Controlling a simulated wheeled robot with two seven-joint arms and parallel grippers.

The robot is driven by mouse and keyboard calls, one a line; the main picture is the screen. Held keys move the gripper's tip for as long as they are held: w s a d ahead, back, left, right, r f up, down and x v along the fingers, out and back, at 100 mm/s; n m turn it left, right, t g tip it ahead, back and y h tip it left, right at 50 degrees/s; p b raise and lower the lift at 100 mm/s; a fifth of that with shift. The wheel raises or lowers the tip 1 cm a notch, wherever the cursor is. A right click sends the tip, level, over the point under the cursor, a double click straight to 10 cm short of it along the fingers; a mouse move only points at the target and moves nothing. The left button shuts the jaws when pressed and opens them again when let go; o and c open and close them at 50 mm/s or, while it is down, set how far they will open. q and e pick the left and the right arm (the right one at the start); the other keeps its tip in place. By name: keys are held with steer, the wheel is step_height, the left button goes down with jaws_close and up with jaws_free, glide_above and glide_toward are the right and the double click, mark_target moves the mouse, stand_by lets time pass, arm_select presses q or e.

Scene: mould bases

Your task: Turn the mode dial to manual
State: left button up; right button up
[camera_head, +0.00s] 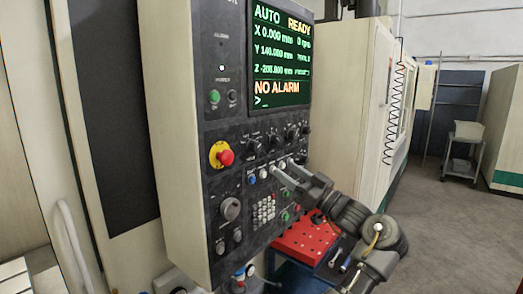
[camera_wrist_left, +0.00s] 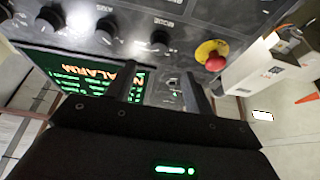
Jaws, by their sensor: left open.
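The control panel (camera_head: 212,120) of the machine has a row of black dials under its screen. The mode dial (camera_head: 254,147) is the leftmost of the row, next to the red emergency stop. In the left wrist view the mode dial (camera_wrist_left: 160,40) shows with a label that seems to read MODE; its pointer is too small to read. The screen (camera_head: 280,52) reads AUTO, READY and NO ALARM. My left gripper (camera_head: 282,169) is open and empty in front of the panel, below the dials; in the wrist view its fingers (camera_wrist_left: 158,78) are apart, short of the dial. My right gripper is not in view.
The red emergency stop (camera_head: 225,157) on a yellow ring sits left of the dials. More dials (camera_head: 291,133) stand close together to the right. Below are small buttons, a keypad (camera_head: 264,210) and a grey knob (camera_head: 231,208). A red tool tray (camera_head: 305,242) stands below right.

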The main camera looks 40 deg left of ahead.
mark_target(258, 149)
arm_select(q)
steer(key=p+x, duration=0.2)
steer(key=x, duration=0.2)
steer(key=p+x, duration=0.3)
steer(key=x, duration=0.2)
steer(key=shift+d+r, duration=0.1)
steer(key=shift+r, duration=0.1)
steer(key=shift+p+x, duration=0.55)
steer(key=shift+x, duration=0.2)
steer(key=shift+f, duration=0.15)
